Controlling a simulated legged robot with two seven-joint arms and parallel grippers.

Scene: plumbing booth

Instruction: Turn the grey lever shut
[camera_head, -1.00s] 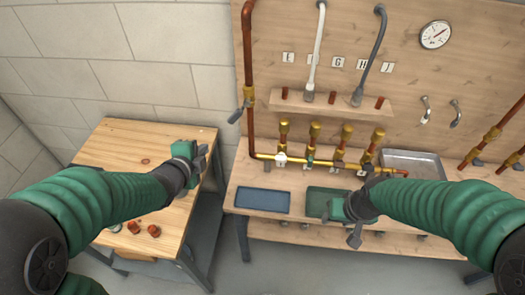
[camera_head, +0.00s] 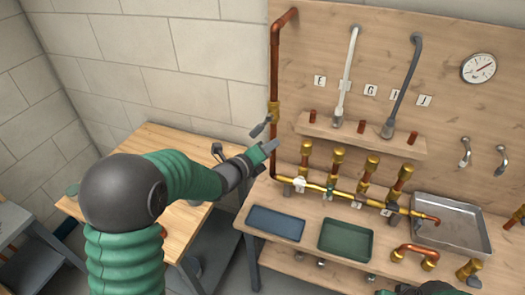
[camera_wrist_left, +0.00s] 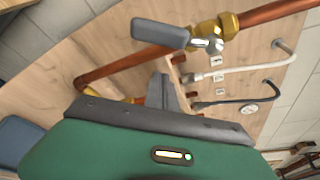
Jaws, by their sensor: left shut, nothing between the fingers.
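The grey lever (camera_head: 259,128) sits on a brass valve (camera_head: 274,112) on the vertical copper pipe at the left edge of the wooden board. It sticks out to the lower left of the pipe. In the left wrist view the grey lever (camera_wrist_left: 160,34) and its brass valve (camera_wrist_left: 215,30) show close beyond my gripper. My left gripper (camera_head: 270,147) is shut and empty, just below the lever; I see a gap between them in the left wrist view. My right gripper (camera_head: 425,289) shows only in part at the bottom edge, and its fingers cannot be made out.
The copper pipe (camera_head: 274,60) runs down to a brass manifold (camera_head: 330,190) with several upright valves. A blue tray (camera_head: 276,222), a green tray (camera_head: 345,240) and a metal basin (camera_head: 452,215) are on the bench. A wooden table (camera_head: 160,140) stands at left.

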